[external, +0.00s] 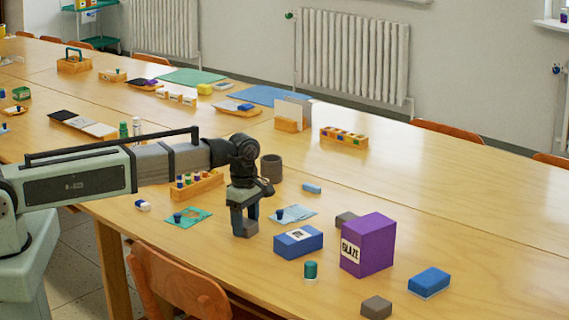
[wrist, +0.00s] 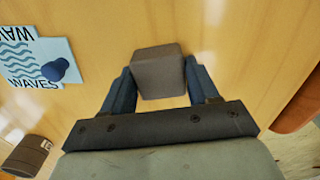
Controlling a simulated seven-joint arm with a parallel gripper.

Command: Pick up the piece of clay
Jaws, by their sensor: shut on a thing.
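My gripper (external: 244,228) is low over the near part of the table, pointing down. In the wrist view my gripper (wrist: 158,88) has its two blue-grey fingers on either side of a grey-brown block of clay (wrist: 158,72), shut on it. In the external view the fingers mostly hide this block. I cannot tell whether it touches the table. Two similar grey-brown blocks lie apart from it, one (external: 346,219) behind the purple glaze box and one (external: 376,307) near the front edge.
Right of my gripper are a "WAVES" card (wrist: 22,62) with a blue peg, a blue box (external: 298,243), a green jar (external: 310,270) and the purple glaze box (external: 368,246). A brown cup (external: 271,169) stands behind.

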